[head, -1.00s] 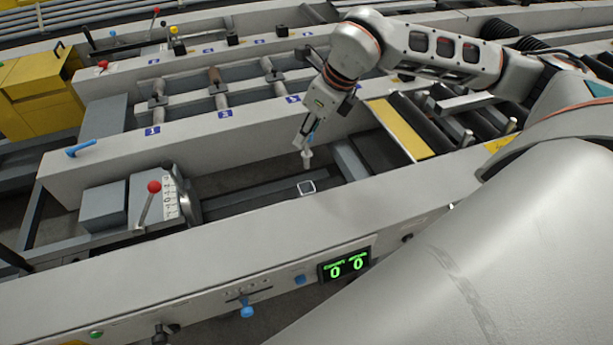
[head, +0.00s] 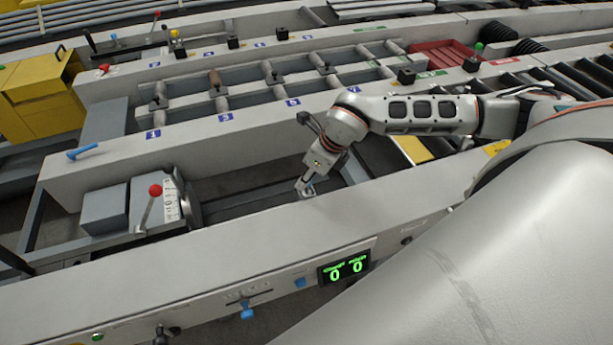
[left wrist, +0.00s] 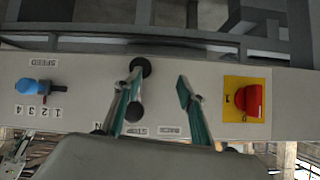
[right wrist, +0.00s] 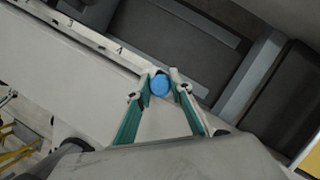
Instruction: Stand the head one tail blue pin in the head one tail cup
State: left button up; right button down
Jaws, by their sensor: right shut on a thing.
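My right gripper (head: 303,187) is low over the trough in the head view, pointing down. It is shut on the blue pin, whose round blue end (right wrist: 159,86) shows between the fingertips in the right wrist view. The small pale-rimmed cup (head: 308,193) is at the fingertips in the head view, mostly covered by them. I cannot tell whether the pin is inside the cup or above it. My left gripper (left wrist: 158,83) is open and empty in the left wrist view, facing a panel with a red knob; it is not seen in the head view.
A grey front rail (head: 200,258) with a green digital display (head: 344,268) runs along the near side. A red-knobbed lever (head: 150,205) stands left of the trough. Rollers and a numbered rail lie behind. The trough floor left of my right gripper looks clear.

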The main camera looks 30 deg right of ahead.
jog(key=shift+f, duration=0.1)
jog(key=c, duration=1.8)
grip_release()
jog(key=shift+r, duration=0.4)
jog(key=b+v, duration=0.1)
jog(key=v, duration=1)
jog(key=shift+s+r, duration=0.2)
